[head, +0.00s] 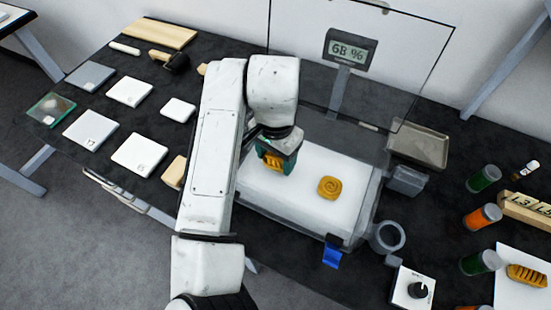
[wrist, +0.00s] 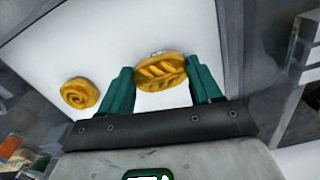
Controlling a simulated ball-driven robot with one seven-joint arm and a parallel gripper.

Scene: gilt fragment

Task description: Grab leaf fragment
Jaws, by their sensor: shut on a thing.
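The gold leaf fragment (wrist: 160,73), with raised leaf veins, sits between the two green fingers of my gripper (wrist: 162,90) in the wrist view. The gripper is shut on it. In the head view the leaf fragment (head: 271,160) shows at the gripper (head: 278,155), over the left part of a white padded surface (head: 300,200). I cannot tell whether it is clear of the surface. A round gold fragment with a spiral (head: 329,187) lies on the same surface to the right; it also shows in the wrist view (wrist: 79,93).
A transparent panel (head: 350,75) stands at the back of the case, with a 68 % display (head: 347,50). A blue clip (head: 332,252) and grey ring (head: 387,237) sit at the front right. Jars and another gold piece (head: 527,275) lie right; white tiles (head: 130,91) lie left.

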